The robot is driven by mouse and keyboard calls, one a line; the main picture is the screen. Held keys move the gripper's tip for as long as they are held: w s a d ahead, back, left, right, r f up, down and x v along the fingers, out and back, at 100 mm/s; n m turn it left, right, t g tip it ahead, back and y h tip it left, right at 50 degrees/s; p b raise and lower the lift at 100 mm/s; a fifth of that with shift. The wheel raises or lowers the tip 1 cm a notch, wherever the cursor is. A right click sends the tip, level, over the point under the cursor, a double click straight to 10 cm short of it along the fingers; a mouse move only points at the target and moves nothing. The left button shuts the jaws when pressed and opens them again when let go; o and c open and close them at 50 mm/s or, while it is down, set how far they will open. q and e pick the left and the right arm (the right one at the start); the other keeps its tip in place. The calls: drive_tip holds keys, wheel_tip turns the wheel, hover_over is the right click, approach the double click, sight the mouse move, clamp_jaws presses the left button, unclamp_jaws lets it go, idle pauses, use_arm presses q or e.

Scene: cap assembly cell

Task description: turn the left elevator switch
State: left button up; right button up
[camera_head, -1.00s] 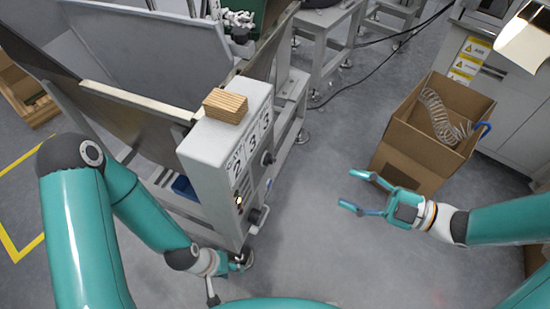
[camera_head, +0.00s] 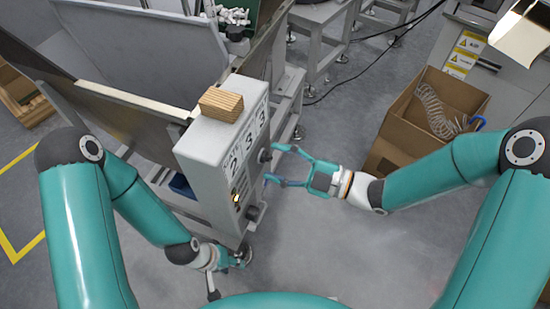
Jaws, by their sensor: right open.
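A grey control box (camera_head: 205,150) with large printed numbers carries dark knobs on its narrow right-hand face. The upper black knob (camera_head: 265,155) is close to the upper fingertip of my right gripper. A lower dark knob (camera_head: 252,213) sits near the bottom of the same face. I cannot tell which knob is the left elevator switch. My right gripper (camera_head: 273,164) is open, its two teal fingers spread and pointing left at the box; contact cannot be told. My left gripper (camera_head: 241,257) hangs low by the box's foot, its fingers too small and dark to read.
A wooden block (camera_head: 221,104) lies on top of the box. An open cardboard box (camera_head: 405,138) with a clear coil stands at right. Grey floor (camera_head: 330,235) is free in front.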

drive_tip(key=shift+w+a, duration=0.2)
drive_tip(key=shift+a, duration=0.35)
clamp_jaws()
